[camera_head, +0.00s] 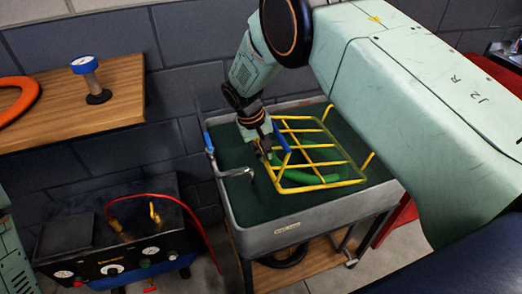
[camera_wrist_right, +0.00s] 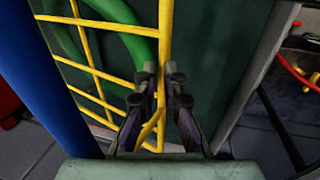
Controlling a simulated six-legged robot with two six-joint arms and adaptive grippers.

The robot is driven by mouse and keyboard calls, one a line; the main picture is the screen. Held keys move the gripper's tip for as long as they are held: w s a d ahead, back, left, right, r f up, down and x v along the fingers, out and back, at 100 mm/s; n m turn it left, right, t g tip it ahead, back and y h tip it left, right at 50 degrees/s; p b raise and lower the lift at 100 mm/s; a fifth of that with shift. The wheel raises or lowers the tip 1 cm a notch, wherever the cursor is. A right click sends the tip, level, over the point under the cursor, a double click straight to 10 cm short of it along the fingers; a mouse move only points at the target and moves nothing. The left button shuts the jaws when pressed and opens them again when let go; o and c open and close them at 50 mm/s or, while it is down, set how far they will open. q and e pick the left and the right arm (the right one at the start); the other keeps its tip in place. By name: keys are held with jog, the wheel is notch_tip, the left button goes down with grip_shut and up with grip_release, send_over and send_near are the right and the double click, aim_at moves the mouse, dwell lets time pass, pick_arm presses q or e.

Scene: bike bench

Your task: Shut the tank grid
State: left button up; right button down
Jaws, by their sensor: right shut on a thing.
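The tank (camera_head: 290,235) is a grey tub with a dark green inside, standing on a frame against the wall. Its yellow grid (camera_head: 318,163) spans the right part of the opening, with a green ring (camera_head: 325,178) below it. I cannot tell the grid's exact tilt. A blue sleeve (camera_head: 282,138) sits on the grid's left side. My right gripper (camera_head: 264,150) is at the grid's left edge, shut on it. In the right wrist view my right gripper (camera_wrist_right: 166,80) has a yellow grid bar (camera_wrist_right: 165,35) between its fingers. My left gripper is not in view.
A bent metal spout (camera_head: 236,172) stands at the tank's left rim. Left of the tank is a black machine (camera_head: 120,240) with gauges and a red hose (camera_head: 200,235). A wooden bench (camera_head: 65,115) holds a blue-topped tool (camera_head: 90,75) and an orange ring (camera_head: 18,98).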

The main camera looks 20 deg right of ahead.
notch_tip(320, 180, down, 4)
jog(key=shift+a+b, duration=0.15)
jog(key=shift+b, duration=0.9)
jog(key=shift+a+b+x, duration=0.15)
jog(key=shift+b+x, duration=0.25)
jog(key=shift+x, duration=0.2)
jog(key=shift+a+b+x, duration=0.15)
jog(key=shift+b+x, duration=0.25)
jog(key=shift+x, duration=0.15)
jog(key=shift+r, duration=0.1)
